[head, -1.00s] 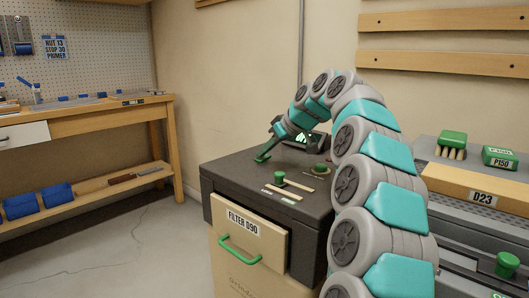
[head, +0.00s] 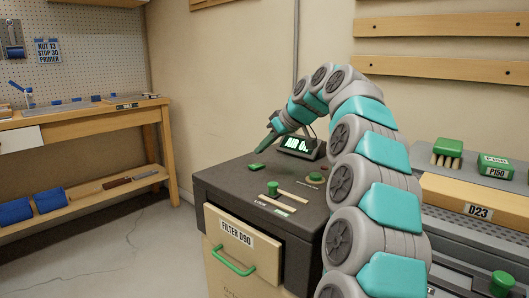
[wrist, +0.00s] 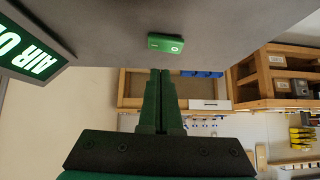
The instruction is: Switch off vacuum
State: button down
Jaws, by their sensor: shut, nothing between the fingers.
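The vacuum is a cabinet with a dark grey top (head: 225,182). A small green rocker switch (head: 256,166) sits on the far left part of that top; it also shows in the wrist view (wrist: 165,43) with a white round mark at its right end. A lit display (head: 297,145) behind it reads "AIR 0" and more that is cut off; it shows at the left of the wrist view (wrist: 32,45). My gripper (head: 267,147) is shut and empty, raised above and behind the switch, apart from it. In the wrist view my green fingertips (wrist: 160,72) point towards the switch.
A green slider knob (head: 272,188) and a round green knob (head: 316,176) stand on the same top. Below is a drawer labelled FILTER D90 (head: 237,234), slightly out. Right is a bench with a brush (head: 447,151) and a P150 box (head: 495,166). Left is a wooden workbench (head: 90,122).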

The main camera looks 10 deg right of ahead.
jog(key=v, duration=1)
jog(key=shift+r, duration=0.4)
